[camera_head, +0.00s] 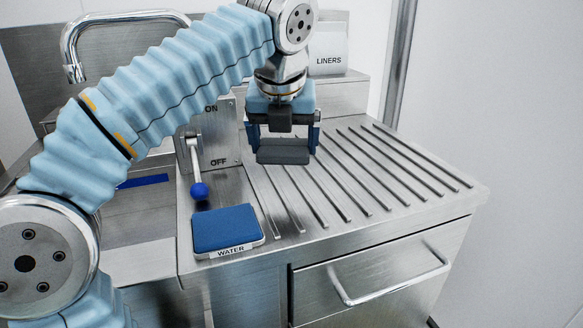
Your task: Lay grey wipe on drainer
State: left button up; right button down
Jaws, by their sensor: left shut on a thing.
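My left gripper (284,138) comes in from the left on its blue-sleeved arm and points down over the left part of the drainer. It is shut on the grey wipe (284,156), a small dark grey folded pad held between its blue fingers. The drainer (431,198) is the ribbed steel top on the right, with long raised ridges. The wipe appears over the ridges near the back left; I cannot tell whether it touches them. My right gripper is not in view.
A blue pad labelled WATER (226,229) lies at the drainer's front left. A lever with a blue knob (200,191) hangs by an ON/OFF plate. A tap (75,50) stands back left, a LINERS box (329,45) behind. The drainer's right side is clear.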

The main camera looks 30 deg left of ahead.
aim_at(290, 178)
pick_arm(q)
jog(key=shift+w+a+f, duration=0.2)
jog(key=shift+w+f, duration=0.45)
jog(key=shift+f, duration=0.25)
jog(key=x, duration=0.2)
jog(key=b+x, duration=0.1)
jog(key=x, duration=0.2)
jog(key=shift+d, duration=0.25)
jog(key=shift+f, duration=0.2)
jog(key=shift+f+b, duration=0.15)
jog(key=shift+b, duration=0.15)
jog(key=o, duration=0.8)
